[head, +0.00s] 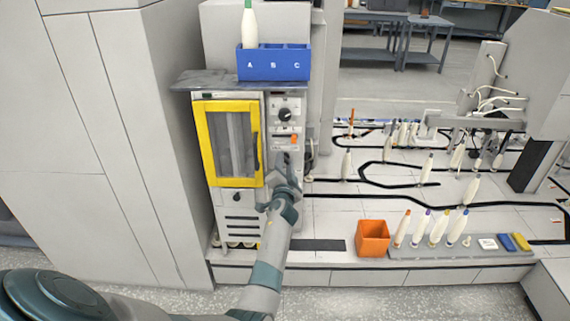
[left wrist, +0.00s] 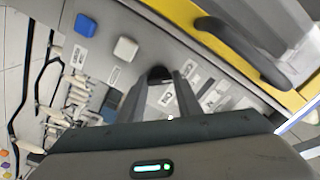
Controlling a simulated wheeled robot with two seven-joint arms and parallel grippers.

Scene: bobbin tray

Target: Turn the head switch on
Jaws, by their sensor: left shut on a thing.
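The machine cabinet has a yellow-framed door (head: 199,135) and a grey control panel on its right side. In the head view the panel carries a black rotary knob (head: 285,114) and an orange part (head: 294,140). My left gripper (head: 288,163) is at the panel below these. In the left wrist view the left gripper (left wrist: 160,88) is shut on a dark rounded knob (left wrist: 160,73) on the panel, with printed labels beside it. The fingers hide most of this knob, and I cannot read its setting. A blue button (left wrist: 85,25) and a white button (left wrist: 125,48) are nearby.
The black door handle (left wrist: 240,48) stands out close to my left gripper. A blue A-B-C box (head: 274,75) with a green-topped bobbin sits on top. An orange bin (head: 373,239) and several bobbins stand on the ledge at right.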

